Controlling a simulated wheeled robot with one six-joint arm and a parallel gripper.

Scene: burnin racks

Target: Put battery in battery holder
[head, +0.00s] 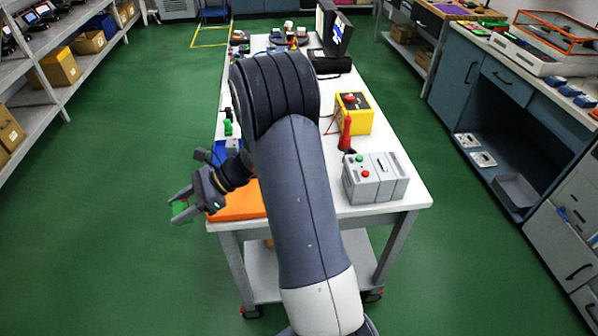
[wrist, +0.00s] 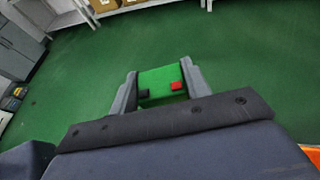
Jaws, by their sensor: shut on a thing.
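My gripper (head: 178,209) extends past the left side of the white table, over the green floor. In the wrist view my gripper (wrist: 163,86) is shut on a green block with one black and one red terminal, the battery (wrist: 162,77). The battery sits between the two grey fingers, and only a small green part of it shows in the head view (head: 180,206). I cannot pick out the battery holder for certain; my arm hides part of the table.
The white table (head: 405,160) carries a grey box (head: 375,180) with green and red buttons, a yellow box (head: 354,115), a red tool (head: 345,133), and an orange item (head: 238,206) at its front left. A shelf (head: 45,95) stands left. Green floor lies open between.

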